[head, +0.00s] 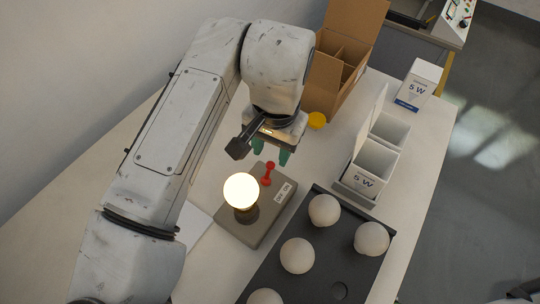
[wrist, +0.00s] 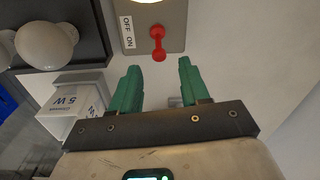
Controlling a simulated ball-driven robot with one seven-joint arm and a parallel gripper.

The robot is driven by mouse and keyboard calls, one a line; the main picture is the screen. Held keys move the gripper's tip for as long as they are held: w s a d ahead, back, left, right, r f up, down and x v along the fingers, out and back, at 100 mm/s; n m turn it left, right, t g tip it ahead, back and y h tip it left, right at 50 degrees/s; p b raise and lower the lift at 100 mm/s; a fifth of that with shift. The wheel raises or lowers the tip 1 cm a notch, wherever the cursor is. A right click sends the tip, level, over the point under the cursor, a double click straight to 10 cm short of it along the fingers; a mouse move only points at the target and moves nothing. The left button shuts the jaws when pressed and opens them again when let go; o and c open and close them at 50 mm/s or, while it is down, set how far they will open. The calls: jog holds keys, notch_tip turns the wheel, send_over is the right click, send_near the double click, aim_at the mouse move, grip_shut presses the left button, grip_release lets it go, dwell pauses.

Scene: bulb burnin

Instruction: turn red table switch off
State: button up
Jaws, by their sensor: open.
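The red switch (head: 268,173) is a small lever on a grey base box (head: 232,222) on the table, beside an "OFF ON" label. A lit bulb (head: 241,190) stands in a socket on the same box. In the wrist view the red lever (wrist: 158,42) shows near the top, with its knob toward my gripper and beside the ON end of the label. My gripper (head: 271,155) has green fingers and is just behind the switch in the head view. In the wrist view my gripper (wrist: 158,82) is open and empty, with its fingers apart and short of the lever.
A dark tray (head: 330,210) with several white bulbs lies in front right of the box. White 5 W cartons (head: 375,160) stand to the right. An open cardboard box (head: 335,65) and a yellow cap (head: 317,120) are behind my gripper.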

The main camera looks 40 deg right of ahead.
aim_at(271, 163)
jog(key=shift+f, duration=2)
grip_shut()
